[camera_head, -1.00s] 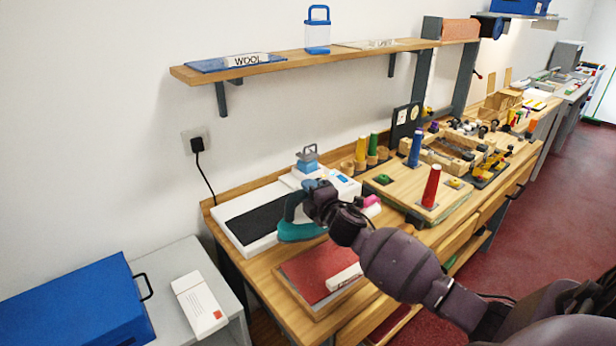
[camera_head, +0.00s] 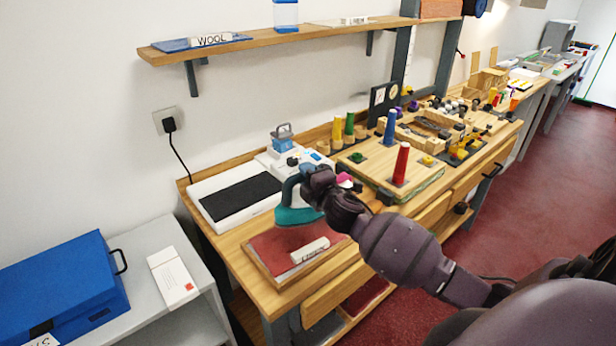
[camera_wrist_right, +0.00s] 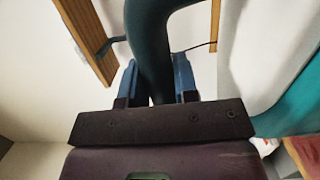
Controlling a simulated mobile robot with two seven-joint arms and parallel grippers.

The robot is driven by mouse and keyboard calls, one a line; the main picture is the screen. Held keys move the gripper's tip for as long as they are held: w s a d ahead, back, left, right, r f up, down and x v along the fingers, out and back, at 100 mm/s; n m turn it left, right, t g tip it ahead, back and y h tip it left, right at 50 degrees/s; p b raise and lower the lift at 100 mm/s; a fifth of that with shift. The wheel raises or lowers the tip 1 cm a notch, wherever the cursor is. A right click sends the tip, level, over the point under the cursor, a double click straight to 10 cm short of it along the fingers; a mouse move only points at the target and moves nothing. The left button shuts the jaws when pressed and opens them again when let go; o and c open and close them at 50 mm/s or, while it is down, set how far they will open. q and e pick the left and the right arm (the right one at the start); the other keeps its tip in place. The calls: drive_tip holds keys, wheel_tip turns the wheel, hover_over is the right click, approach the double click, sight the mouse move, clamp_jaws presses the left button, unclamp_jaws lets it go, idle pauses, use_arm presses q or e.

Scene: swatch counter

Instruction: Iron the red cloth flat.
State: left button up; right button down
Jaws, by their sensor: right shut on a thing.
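The red cloth (camera_head: 269,243) lies on a wood-edged board at the near left end of the bench. A small white lettered block (camera_head: 310,250) stands at its near right side. The teal iron (camera_head: 297,216) is above the far edge of the cloth; I cannot tell whether it touches. My right gripper (camera_head: 312,183) is shut on the iron's handle. In the right wrist view the dark handle (camera_wrist_right: 152,45) sits between the two blue fingers, and part of the teal body shows at the right. My left gripper is out of view.
A white stand with a black pad (camera_head: 240,197) is left of the iron. A raised wooden board with a red cone (camera_head: 401,165) and a blue cone (camera_head: 390,128) is to the right. A shelf (camera_head: 290,36) labelled WOOL hangs above. A blue case (camera_head: 60,285) rests at lower left.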

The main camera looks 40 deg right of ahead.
drive_tip(key=shift+w+a+f+b, duration=0.1)
drive_tip(key=shift+w+f+b, duration=0.05)
drive_tip(key=shift+f+b, duration=1)
drive_tip(key=shift+b, duration=0.05)
drive_tip(key=shift+f+b, duration=1.1)
drive_tip(key=shift+f, duration=0.1)
drive_tip(key=shift+r, duration=0.15)
